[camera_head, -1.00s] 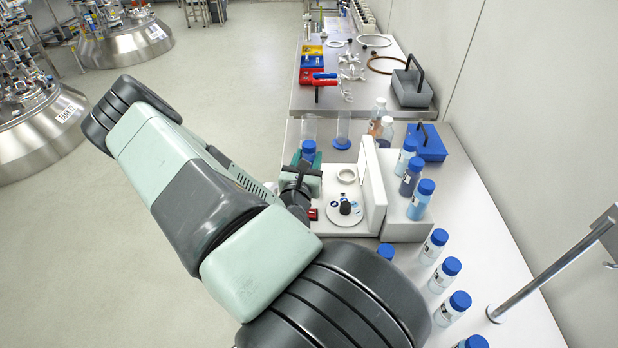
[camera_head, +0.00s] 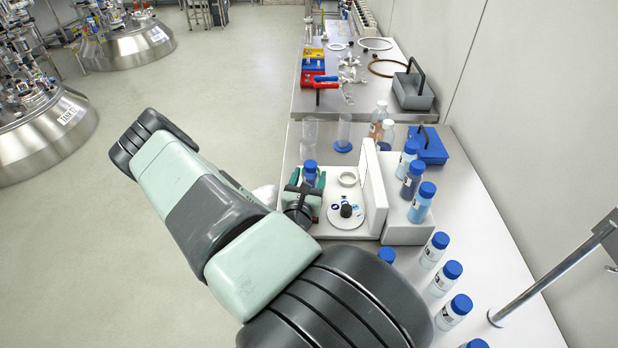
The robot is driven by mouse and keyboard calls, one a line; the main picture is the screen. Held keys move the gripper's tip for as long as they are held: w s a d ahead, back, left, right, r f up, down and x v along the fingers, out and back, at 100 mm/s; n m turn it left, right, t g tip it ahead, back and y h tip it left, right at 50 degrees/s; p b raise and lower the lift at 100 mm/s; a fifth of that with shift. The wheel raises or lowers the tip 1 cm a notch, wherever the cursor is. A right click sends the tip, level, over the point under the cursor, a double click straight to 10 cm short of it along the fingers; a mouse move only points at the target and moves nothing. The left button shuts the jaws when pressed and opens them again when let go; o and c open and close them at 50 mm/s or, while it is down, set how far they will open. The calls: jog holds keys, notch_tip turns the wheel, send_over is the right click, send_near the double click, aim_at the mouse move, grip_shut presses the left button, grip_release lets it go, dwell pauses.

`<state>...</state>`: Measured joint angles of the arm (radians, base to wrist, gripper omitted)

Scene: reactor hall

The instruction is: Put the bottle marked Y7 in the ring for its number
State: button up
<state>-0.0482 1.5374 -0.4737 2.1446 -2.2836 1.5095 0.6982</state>
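My gripper (camera_head: 309,184) has teal fingers that sit on either side of a blue-capped bottle (camera_head: 310,167), and it appears shut on it. The bottle is upright over the left part of a white board. Its marking is not readable from here, and its lower part is hidden by my gripper. A white ring (camera_head: 348,184) stands on the board just right of the bottle and looks empty. A round white disc (camera_head: 335,216) with blue and dark marks and a black knob (camera_head: 346,210) is nearer. I cannot read a number on the ring.
An upright white panel (camera_head: 375,190) borders the board on the right. Beyond it a white rack (camera_head: 405,232) holds several blue-capped bottles (camera_head: 420,203). More bottles (camera_head: 434,250) stand in front. Clear cylinders (camera_head: 344,130) and a blue carrier (camera_head: 428,150) are behind.

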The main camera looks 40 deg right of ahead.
jog(key=shift+r, duration=0.15)
jog(key=shift+s+a, duration=0.2)
jog(key=shift+a, duration=0.1)
jog(key=v, duration=1.1)
jog(key=shift+s+a, duration=0.1)
jog(key=s+a+r+m+g, duration=0.1)
jog(key=s+r+m+g, duration=0.1)
jog(key=r+m+g, duration=0.65)
jog(key=s+a+r+m+g, duration=0.1)
jog(key=r+m+g, duration=0.5)
jog(key=r+m, duration=0.45)
jog(key=s+a+r+m+t+y, duration=0.1)
jog(key=a+r+t+y, duration=0.2)
jog(key=a+r+y, duration=0.2)
jog(key=s+a+r+m+t+y, duration=0.2)
jog(key=a+r+t+y, duration=0.1)
jog(key=a+r+y, duration=0.2)
jog(key=s+a+r+m+t+y, duration=0.2)
jog(key=a+r+t+y, duration=0.2)
jog(key=a+r, duration=0.4)
jog(key=shift+s+a+r+y, duration=0.15)
jog(key=shift+a+r+y, duration=0.15)
jog(key=shift+a+y, duration=0.35)
